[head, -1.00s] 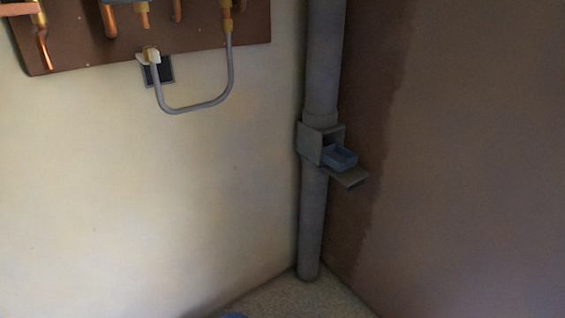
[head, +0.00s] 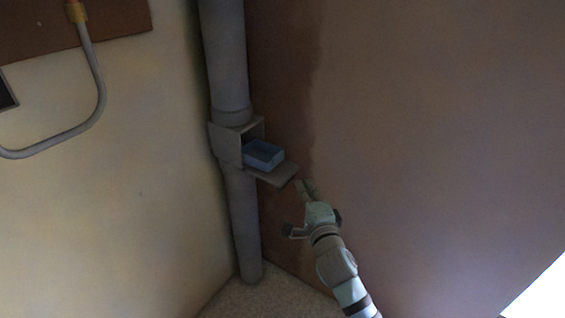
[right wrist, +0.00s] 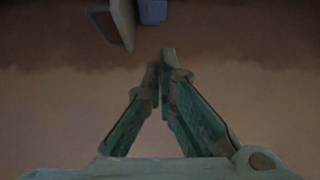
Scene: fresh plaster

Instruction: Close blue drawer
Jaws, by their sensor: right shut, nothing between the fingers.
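The blue drawer (head: 263,154) sticks partly out of a grey box (head: 228,146) on the vertical pipe. Below it a grey flap (head: 276,175) juts out to the right. My right gripper (head: 303,184) is shut and empty, just right of and slightly below the flap's outer end. In the right wrist view the shut fingertips (right wrist: 160,62) point up toward the flap (right wrist: 112,22) and the blue drawer (right wrist: 152,11) at the top; a gap shows between them. My left gripper is not in view.
A grey vertical pipe (head: 224,60) stands in the corner between the pale wall (head: 110,200) and the brown plaster wall (head: 440,140). A brown board with a hanging grey hose (head: 100,90) is at upper left. The floor (head: 265,298) shows below.

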